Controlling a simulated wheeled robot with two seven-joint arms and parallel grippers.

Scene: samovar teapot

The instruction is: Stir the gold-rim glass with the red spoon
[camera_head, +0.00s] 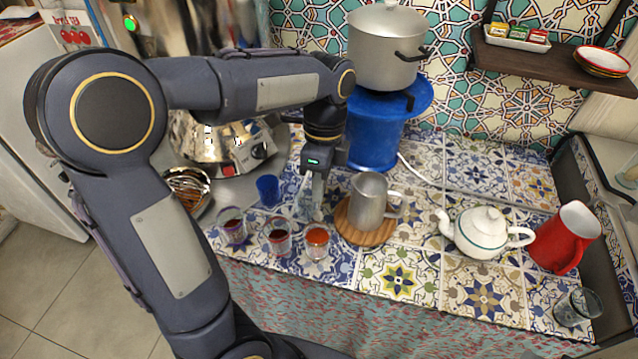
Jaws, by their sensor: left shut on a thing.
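My left gripper (317,207) points down among the glasses at the front left of the tiled counter. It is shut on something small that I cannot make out. A clear glass (304,204) stands right beside or behind its fingers. A glass of orange-red tea (316,241) stands just in front of the gripper. A glass of dark red tea (278,238) and another dark glass (231,226) stand to its left. I cannot tell which glass has the gold rim. The red spoon does not show clearly. My right gripper is not in view.
A metal pitcher (368,202) on a round wooden board (372,238) is close right of the gripper. A blue cup (268,189) is left. A white teapot (481,232), red jug (566,238) and empty glass (579,306) stand right. The front middle tiles are clear.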

